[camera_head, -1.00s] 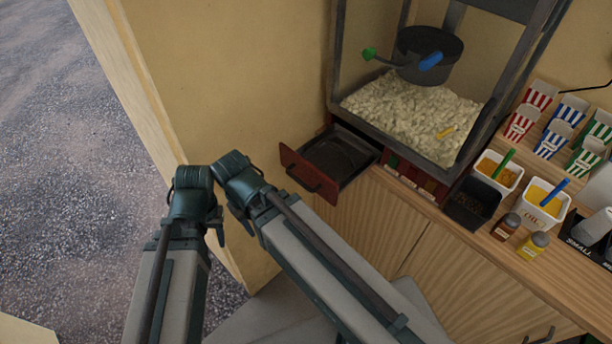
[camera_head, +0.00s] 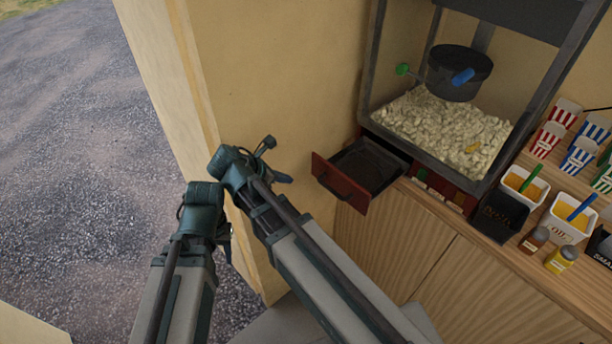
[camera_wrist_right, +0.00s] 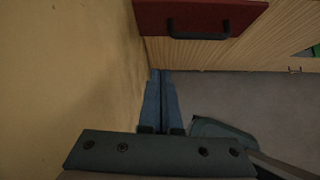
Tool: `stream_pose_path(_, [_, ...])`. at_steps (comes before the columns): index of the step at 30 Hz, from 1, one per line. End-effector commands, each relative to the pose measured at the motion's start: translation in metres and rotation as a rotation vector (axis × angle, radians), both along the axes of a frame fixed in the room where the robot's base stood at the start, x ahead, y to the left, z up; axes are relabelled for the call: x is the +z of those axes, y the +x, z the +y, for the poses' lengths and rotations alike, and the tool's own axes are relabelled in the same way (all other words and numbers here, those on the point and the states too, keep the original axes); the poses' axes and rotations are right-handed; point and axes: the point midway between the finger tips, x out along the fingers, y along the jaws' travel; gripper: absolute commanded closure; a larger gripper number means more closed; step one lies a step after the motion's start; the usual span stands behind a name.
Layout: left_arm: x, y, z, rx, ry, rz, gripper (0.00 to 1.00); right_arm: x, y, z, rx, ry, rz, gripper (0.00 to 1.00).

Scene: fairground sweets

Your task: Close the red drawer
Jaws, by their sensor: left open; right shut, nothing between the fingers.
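The red drawer (camera_head: 341,184) is pulled out from the base of the popcorn machine. Its dark, empty-looking tray shows behind the red front, which carries a black handle. The red front and handle also show at the top of the right wrist view (camera_wrist_right: 200,14). My right gripper (camera_head: 283,178) is shut and empty, to the left of the drawer front and apart from it. Its closed fingers (camera_wrist_right: 160,74) point up the wrist view, below and left of the handle. My left gripper (camera_head: 228,250) is open, further left and lower, mostly hidden behind its own wrist.
The popcorn machine (camera_head: 440,125) stands on the wooden counter (camera_head: 440,215). A cream wall (camera_head: 280,75) lies close on the left of the drawer. Striped cartons, sauce tubs and small bottles stand at the right. A black scoop-like bin (camera_head: 500,217) stands right of the drawer.

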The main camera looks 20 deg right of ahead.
Motion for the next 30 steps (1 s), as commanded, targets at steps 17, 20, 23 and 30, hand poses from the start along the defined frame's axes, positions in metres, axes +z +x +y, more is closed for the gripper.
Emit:
stream_pose_path(17, [-0.032, 0.000, 0.000, 0.001, 0.000, 0.000, 0.53, -0.026, 0.016, -0.027, 0.063, -0.056, 0.042, 1.00])
stream_pose_path(20, [-0.047, 0.000, 0.000, 0.001, 0.000, 0.000, 0.53, -0.041, 0.022, -0.040, 0.064, -0.055, 0.042, 1.00])
stream_pose_path(23, [-0.061, 0.000, 0.000, 0.001, 0.000, 0.000, 0.53, -0.055, 0.027, -0.053, 0.063, -0.055, 0.042, 1.00])
stream_pose_path(30, [-0.071, 0.000, 0.000, 0.001, 0.000, 0.000, 0.53, -0.066, 0.040, -0.084, 0.064, -0.055, 0.042, 1.00])
